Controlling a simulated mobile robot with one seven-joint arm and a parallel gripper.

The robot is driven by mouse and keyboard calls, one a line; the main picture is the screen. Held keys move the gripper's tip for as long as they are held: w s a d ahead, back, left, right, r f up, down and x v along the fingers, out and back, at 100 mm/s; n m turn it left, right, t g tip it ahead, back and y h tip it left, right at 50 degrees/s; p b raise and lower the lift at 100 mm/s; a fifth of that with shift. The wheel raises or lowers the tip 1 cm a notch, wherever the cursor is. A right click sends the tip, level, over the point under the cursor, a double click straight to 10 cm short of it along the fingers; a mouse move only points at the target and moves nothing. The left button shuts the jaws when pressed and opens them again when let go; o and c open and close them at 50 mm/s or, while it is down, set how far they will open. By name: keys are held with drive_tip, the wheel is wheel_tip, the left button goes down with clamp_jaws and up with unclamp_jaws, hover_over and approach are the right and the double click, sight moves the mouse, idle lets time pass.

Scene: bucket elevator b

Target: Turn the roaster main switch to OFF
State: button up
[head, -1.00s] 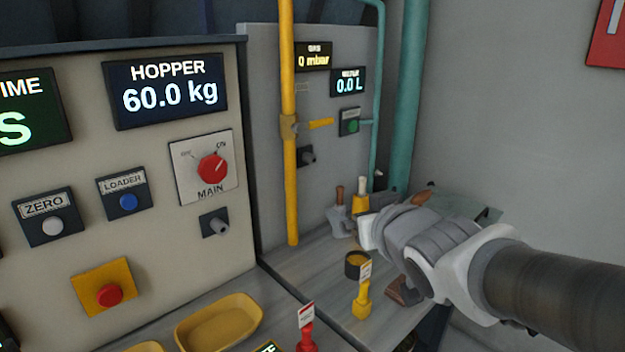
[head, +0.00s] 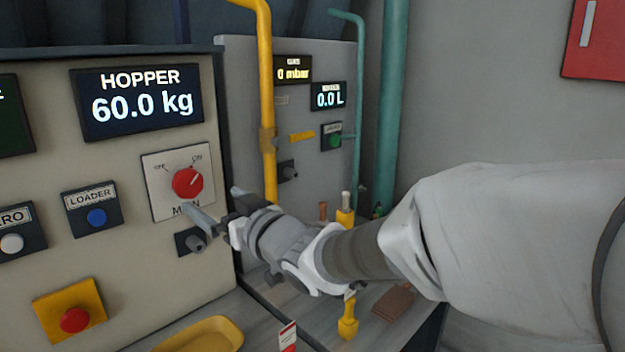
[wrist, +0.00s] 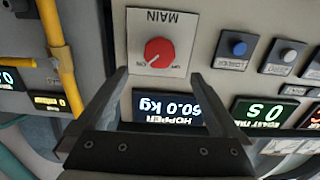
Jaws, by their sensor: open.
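The main switch is a red round knob (head: 187,182) on a pale square plate (head: 160,207) labelled MAIN, with OFF at upper left and ON at upper right. Its white pointer line is turned toward ON. My gripper (head: 214,202) is open and empty, just in front of and to the lower right of the knob, covering part of the MAIN label. In the wrist view, which is upside down, the red knob (wrist: 159,52) appears between and beyond the spread fingers (wrist: 158,75). I see no contact with the knob.
A dark key-like fitting (head: 191,241) sits just below the switch. The LOADER button (head: 96,217), a red button on yellow (head: 74,319) and the HOPPER display (head: 137,102) share the panel. A yellow pipe (head: 267,100) stands right of the panel. A yellow tray (head: 200,335) lies below.

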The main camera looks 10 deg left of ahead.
sight(191, 185)
drive_tip(key=x, duration=1)
drive_tip(key=shift+w+a, duration=0.15)
drive_tip(key=c, duration=1.3)
